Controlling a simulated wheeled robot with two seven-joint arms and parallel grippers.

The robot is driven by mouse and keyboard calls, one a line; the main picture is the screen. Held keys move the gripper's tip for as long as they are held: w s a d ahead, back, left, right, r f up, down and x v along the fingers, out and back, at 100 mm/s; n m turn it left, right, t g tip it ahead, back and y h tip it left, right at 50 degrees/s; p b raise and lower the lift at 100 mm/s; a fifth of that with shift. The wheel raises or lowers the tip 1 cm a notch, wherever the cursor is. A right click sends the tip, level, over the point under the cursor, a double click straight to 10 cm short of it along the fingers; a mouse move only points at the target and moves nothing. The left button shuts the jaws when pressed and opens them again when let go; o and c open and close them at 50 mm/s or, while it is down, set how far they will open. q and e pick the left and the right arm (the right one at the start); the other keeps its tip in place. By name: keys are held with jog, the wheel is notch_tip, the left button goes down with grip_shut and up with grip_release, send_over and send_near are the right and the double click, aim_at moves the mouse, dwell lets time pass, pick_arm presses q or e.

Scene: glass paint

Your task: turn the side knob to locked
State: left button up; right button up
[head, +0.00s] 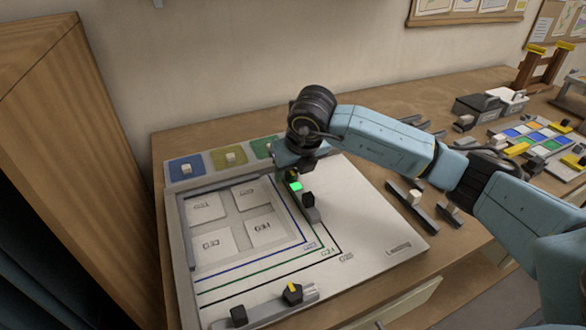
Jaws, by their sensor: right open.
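A white board (370,235) lies on the wooden table. A short grey rail (314,214) on its right side carries a black block (308,199) and a lit green patch (295,186). A small dark knob with a yellow mark (292,175) sits at this rail's far end, partly hidden by my right gripper (293,169). My right gripper is open and points down right at that knob; whether the fingers touch it cannot be seen. A second black knob with a yellow pointer (292,293) sits on the front rail (272,308). My left gripper is out of view.
A black block (238,315) stands on the front rail. Blue, olive and green pads (229,158) line the board's back edge. Dark bars (424,205), boxes (478,104) and a coloured tile tray (532,135) lie to the right. A wooden cabinet (80,120) rises at the left.

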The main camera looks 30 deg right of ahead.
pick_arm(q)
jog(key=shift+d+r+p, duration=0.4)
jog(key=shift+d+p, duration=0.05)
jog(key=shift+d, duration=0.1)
pick_arm(e)
jog(key=v, duration=1.3)
jog(key=shift+r, duration=0.2)
